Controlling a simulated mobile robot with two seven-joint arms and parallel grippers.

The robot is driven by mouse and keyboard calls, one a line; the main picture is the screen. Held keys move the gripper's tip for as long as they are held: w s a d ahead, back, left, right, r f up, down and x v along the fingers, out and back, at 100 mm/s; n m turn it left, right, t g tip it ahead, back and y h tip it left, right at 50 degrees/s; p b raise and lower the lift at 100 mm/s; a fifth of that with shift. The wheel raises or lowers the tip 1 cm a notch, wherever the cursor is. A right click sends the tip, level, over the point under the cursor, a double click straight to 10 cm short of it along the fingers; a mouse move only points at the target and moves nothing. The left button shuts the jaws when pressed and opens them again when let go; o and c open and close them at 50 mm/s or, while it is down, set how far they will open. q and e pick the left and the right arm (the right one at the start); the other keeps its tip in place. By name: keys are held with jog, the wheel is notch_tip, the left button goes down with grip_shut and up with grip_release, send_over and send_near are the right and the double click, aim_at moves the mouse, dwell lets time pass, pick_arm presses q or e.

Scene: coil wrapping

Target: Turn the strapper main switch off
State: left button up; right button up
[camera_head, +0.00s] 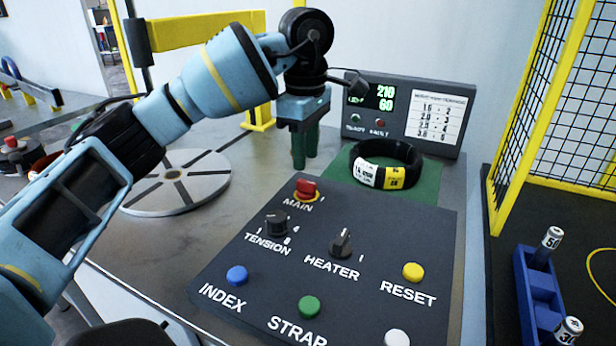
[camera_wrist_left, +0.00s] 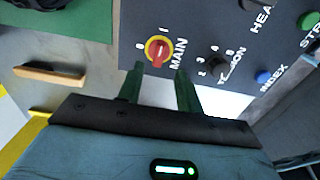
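The main switch (camera_head: 306,188) is a red knob on a yellow ring at the top of the dark sloped panel (camera_head: 235,262), above the word MAIN. In the left wrist view the red knob (camera_wrist_left: 159,51) lies just beyond my fingertips, with marks 0 and 1 beside it. I cannot tell for sure which mark it points to. My left gripper (camera_head: 305,160) points down with its green fingers above and behind the switch. In the left wrist view the gripper (camera_wrist_left: 157,80) is open, its fingers apart with nothing between them. My right gripper is not in view.
Near the switch are the tension knob (camera_head: 277,222), heater knob (camera_head: 341,243), and blue (camera_head: 237,275), green (camera_head: 309,306) and yellow (camera_head: 413,271) buttons. A strapped black coil (camera_head: 398,158) lies behind on a green mat. A display box (camera_head: 410,108) stands behind it. A yellow fence (camera_head: 530,90) is at right.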

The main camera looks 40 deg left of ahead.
aim_at(306, 182)
pick_arm(q)
notch_tip(306, 182, down, 6)
jog(key=shift+r+b, duration=0.1)
jog(key=shift+b, duration=0.2)
grip_shut()
